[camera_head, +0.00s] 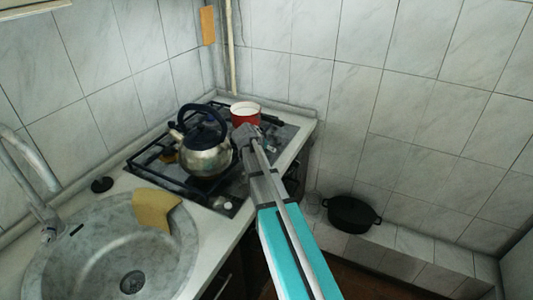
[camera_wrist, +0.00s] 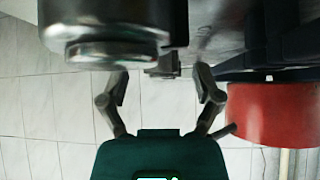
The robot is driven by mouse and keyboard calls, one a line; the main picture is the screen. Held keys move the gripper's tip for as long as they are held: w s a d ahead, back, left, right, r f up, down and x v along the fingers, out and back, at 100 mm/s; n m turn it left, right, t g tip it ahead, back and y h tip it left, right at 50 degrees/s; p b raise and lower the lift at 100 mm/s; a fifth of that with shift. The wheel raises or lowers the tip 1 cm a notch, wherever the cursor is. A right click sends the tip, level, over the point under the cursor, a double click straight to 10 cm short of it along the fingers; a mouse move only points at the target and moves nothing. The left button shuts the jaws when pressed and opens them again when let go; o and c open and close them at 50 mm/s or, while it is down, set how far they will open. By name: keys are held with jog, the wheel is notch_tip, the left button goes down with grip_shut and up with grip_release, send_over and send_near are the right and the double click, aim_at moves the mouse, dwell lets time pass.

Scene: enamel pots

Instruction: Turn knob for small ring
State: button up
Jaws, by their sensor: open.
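My gripper (camera_head: 248,131) is over the right side of the stove (camera_head: 224,208) in the head view, between the kettle and the red pot. In the wrist view my gripper (camera_wrist: 161,72) is open, with its fingers apart and nothing held. The wrist view looks upside down. A small grey knob-like piece (camera_wrist: 166,66) shows between and beyond the fingertips. In the head view a pale knob (camera_head: 228,205) sits at the stove's front corner. My arm hides part of the knob strip.
A steel kettle (camera_head: 207,155) stands on the grate left of my gripper. A red pot (camera_head: 245,113) stands behind it and shows close to the right finger in the wrist view (camera_wrist: 265,115). A black pot (camera_head: 352,213) sits on the tiled ledge. The sink (camera_head: 55,262) is left.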

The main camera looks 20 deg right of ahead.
jog(key=shift+b+x, duration=0.35)
jog(key=shift+x, duration=0.4)
